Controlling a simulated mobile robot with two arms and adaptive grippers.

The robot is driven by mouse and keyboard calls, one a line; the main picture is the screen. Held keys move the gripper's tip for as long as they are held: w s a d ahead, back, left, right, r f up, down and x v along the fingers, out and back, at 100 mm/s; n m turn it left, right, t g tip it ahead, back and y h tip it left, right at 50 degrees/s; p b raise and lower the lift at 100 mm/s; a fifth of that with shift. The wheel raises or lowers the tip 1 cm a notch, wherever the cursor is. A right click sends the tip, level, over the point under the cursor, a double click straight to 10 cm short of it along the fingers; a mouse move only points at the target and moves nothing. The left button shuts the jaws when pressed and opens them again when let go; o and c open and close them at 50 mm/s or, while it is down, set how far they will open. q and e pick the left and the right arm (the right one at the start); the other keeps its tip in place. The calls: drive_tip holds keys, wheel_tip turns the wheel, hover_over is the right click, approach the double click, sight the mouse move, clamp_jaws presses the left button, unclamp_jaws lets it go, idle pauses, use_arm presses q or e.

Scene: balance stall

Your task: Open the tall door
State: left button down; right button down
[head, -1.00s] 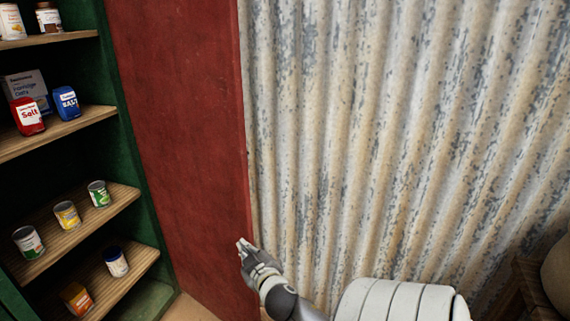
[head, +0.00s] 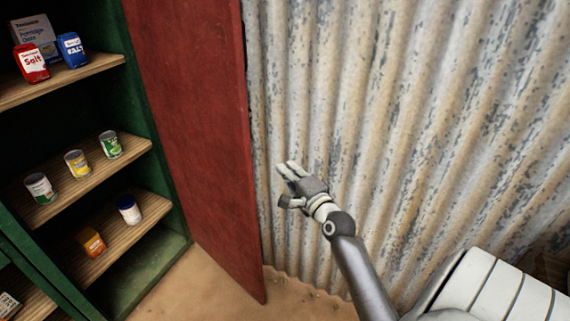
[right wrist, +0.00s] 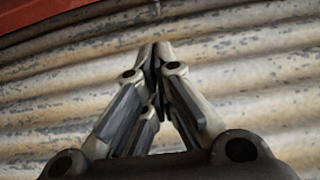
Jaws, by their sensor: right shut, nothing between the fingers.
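The tall red door (head: 195,130) stands swung wide open on the right side of the green cupboard (head: 150,170), its free edge near the corrugated wall. The edge of something red, likely the door (right wrist: 40,12), shows at the top left in the right wrist view. My right gripper (head: 283,170) is to the right of the door's free edge, apart from it, in front of the wall. In the right wrist view the fingers (right wrist: 160,48) meet at the tips with nothing between them. My left gripper is not in view.
A corrugated metal wall (head: 400,110) fills the right side, close behind my right gripper. Bare sandy ground (head: 205,285) shows below the door.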

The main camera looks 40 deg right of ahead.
drive_tip(key=w+a+p, duration=0.1)
drive_tip(key=w+a, duration=0.1)
drive_tip(key=w, duration=0.6)
drive_tip(key=shift+w+p, duration=0.25)
drive_tip(key=shift+p, duration=0.15)
drive_tip(key=shift+a, duration=0.1)
